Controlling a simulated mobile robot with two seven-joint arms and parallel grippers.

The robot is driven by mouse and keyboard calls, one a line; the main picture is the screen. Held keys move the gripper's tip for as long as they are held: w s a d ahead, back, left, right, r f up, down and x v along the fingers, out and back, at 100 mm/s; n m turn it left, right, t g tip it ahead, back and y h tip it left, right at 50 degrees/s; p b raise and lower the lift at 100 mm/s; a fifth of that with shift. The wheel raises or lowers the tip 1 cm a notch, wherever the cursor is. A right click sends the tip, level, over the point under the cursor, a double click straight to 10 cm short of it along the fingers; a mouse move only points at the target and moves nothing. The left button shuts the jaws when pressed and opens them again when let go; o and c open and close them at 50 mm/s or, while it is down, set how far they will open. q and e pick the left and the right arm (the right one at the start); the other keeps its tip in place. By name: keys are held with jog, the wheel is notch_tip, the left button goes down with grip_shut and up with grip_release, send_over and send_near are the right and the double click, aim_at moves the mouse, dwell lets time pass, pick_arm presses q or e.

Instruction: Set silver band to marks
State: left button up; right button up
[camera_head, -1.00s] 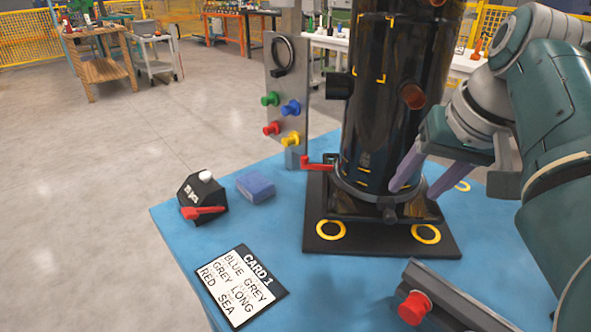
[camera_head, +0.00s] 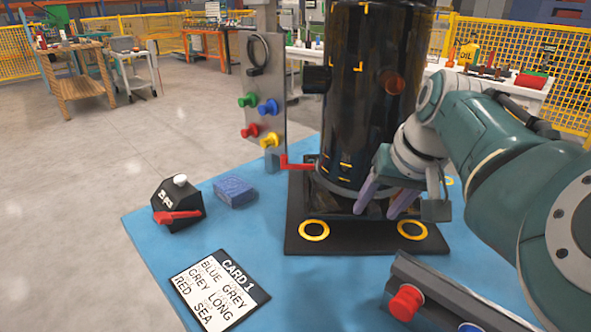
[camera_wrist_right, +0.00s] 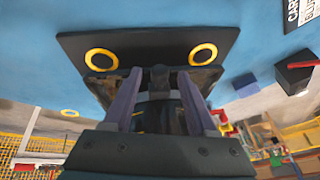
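A tall glossy black cylinder (camera_head: 365,90) stands upright on a black base plate (camera_head: 350,246). The silver band (camera_head: 327,186) runs around its foot; its front right part is hidden behind my right gripper. Short yellow marks (camera_head: 344,165) show on the cylinder just above the band, and a red lever (camera_head: 297,166) sticks out left. My right gripper (camera_head: 382,212) is at the front right of the foot, its two purple fingers apart. In the wrist view a dark knob (camera_wrist_right: 160,78) shows between the fingertips (camera_wrist_right: 160,85), seemingly with gaps on both sides. My left gripper is not in view.
On the blue table (camera_head: 165,240) stand a black box with a red lever (camera_head: 180,204), a blue block (camera_head: 235,191) and a printed card (camera_head: 220,290). A grey panel with coloured knobs (camera_head: 265,100) stands behind.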

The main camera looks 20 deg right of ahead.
grip_shut()
dwell(1.2)
